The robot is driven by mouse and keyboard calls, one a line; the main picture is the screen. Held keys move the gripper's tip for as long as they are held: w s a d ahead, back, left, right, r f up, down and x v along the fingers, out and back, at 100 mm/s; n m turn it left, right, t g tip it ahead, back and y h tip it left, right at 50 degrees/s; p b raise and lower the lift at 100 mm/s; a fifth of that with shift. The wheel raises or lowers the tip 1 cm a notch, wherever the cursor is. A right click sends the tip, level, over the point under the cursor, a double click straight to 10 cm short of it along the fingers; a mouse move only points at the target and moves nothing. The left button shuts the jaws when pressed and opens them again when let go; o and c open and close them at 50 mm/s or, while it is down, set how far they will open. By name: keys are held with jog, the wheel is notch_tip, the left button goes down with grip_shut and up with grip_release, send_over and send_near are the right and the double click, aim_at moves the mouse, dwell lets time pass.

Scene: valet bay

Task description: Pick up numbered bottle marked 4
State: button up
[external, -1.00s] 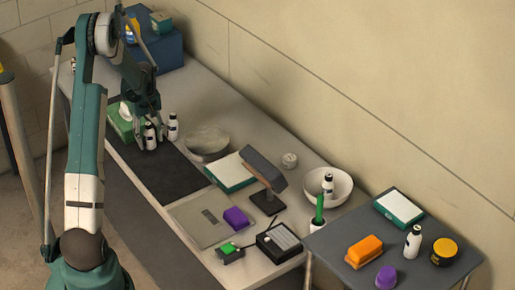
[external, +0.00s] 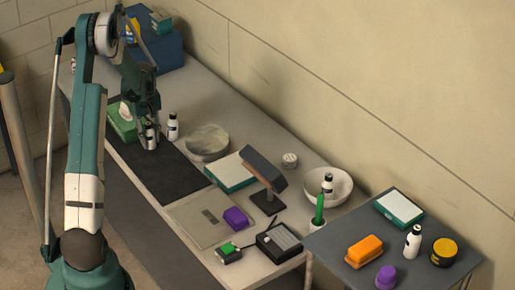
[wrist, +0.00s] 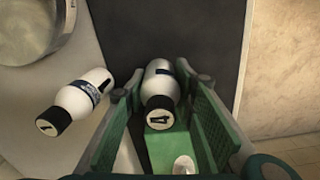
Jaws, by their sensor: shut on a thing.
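The bottle marked 4 (wrist: 159,88) is white with a black cap that bears the number. It stands between the green fingers of my gripper (wrist: 160,110) in the wrist view. My gripper (external: 150,138) is shut on this bottle (external: 150,133) in the external view, at the edge of the black mat beside a green tissue box (external: 121,122). A second white bottle, marked 1 (wrist: 78,100), stands to the left in the wrist view, just outside the fingers. It also shows in the external view (external: 172,127), right of my gripper.
A grey bowl (external: 207,142) stands right of the bottles. A black mat (external: 165,180) lies clear in front. A white bowl (external: 312,182) with another bottle is farther right. A blue box (external: 160,55) stands at the back. A wall runs along the far side.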

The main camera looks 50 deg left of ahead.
aim_at(148, 123)
jog(key=shift+r, duration=0.15)
jog(key=shift+r+b, duration=0.45)
jog(key=shift+r, duration=4.4)
